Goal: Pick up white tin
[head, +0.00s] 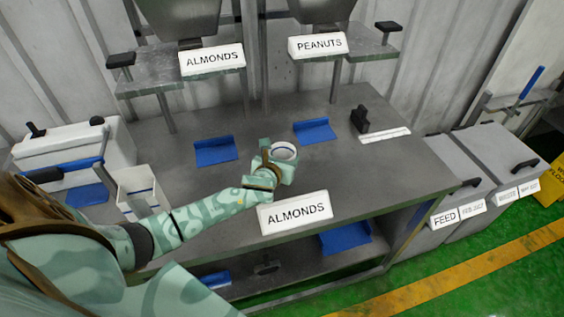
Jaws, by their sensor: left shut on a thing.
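A white tin (284,151) with an open round top shows over the middle of the grey table. My left gripper (277,160) is shut on the tin, with its fingers around the side. The gripper and wrist hide the tin's lower part, so I cannot tell whether it touches the tabletop. My right gripper is not in the head view.
Blue scoops or trays (215,150) lie on the table (350,160). An "ALMONDS" sign (296,212) stands at the front edge. Hoppers with "ALMONDS" (212,59) and "PEANUTS" (318,45) signs stand behind. Feed bins (430,185) are on the right. The table's right part is mostly clear.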

